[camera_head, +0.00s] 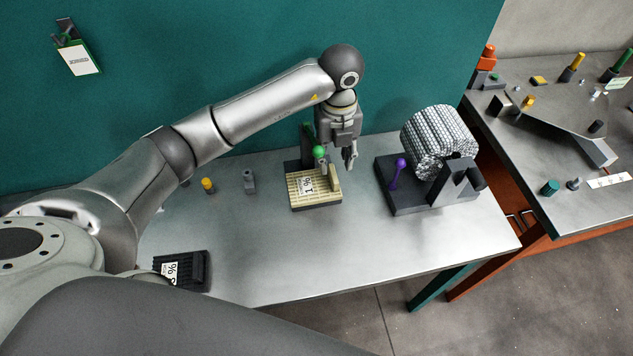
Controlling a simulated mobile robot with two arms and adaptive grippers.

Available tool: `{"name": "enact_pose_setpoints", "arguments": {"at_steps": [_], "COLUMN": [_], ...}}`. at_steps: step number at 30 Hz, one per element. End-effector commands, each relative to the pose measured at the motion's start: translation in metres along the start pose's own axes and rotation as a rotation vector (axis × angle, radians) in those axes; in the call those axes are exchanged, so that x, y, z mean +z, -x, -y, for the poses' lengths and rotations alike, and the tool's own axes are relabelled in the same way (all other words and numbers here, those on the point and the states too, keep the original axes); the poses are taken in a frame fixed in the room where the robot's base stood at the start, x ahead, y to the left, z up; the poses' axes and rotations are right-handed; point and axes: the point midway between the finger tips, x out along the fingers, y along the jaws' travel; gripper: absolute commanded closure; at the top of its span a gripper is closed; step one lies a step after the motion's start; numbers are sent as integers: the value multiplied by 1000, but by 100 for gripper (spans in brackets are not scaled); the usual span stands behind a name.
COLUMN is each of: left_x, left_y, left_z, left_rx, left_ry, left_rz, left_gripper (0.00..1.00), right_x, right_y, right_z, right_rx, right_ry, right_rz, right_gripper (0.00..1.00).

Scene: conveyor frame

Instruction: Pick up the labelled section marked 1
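A beige ribbed section (325,199) with a white label reading what looks like "1" sits on the metal table, left of the table's middle right. A dark upright part and a green ball knob (319,152) stand at its back. My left gripper (338,166) hangs from above, just over the back right of this section, with its fingers pointing down and apart. Nothing shows held between them. I cannot tell whether a finger touches the section or knob. A black ribbed section (195,268) with another white label lies at the front left. My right gripper is not in view.
A dark fixture (402,207) with a purple knob and a silver mesh roll (440,138) stands to the right. A yellow-topped peg (208,185) and a grey block (249,181) stand to the left. The table's front middle is clear. A second cluttered table (560,205) is at right.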

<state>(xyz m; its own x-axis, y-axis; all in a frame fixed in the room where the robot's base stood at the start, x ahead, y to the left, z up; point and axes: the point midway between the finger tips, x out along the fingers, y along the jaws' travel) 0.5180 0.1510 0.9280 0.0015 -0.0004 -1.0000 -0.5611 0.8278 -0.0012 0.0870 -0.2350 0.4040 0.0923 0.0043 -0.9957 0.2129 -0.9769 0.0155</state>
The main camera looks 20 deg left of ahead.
Motion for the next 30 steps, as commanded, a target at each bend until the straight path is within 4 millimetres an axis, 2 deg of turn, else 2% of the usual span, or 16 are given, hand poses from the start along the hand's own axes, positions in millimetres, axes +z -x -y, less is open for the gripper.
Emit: {"name": "enact_pose_setpoints", "arguments": {"at_steps": [12,21,30], "left_x": [-1,0,0], "left_y": [-57,-62,-62], "left_z": [-1,0,0], "left_rx": [3,1,1], "left_ry": [0,-1,-1], "left_rz": [-2,-1,-1], "left_gripper": [62,62,100], "right_x": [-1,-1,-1], "right_y": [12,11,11], "right_z": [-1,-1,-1], "right_rx": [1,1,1], "right_ry": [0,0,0], "right_rz": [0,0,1], "right_gripper": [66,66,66]}}
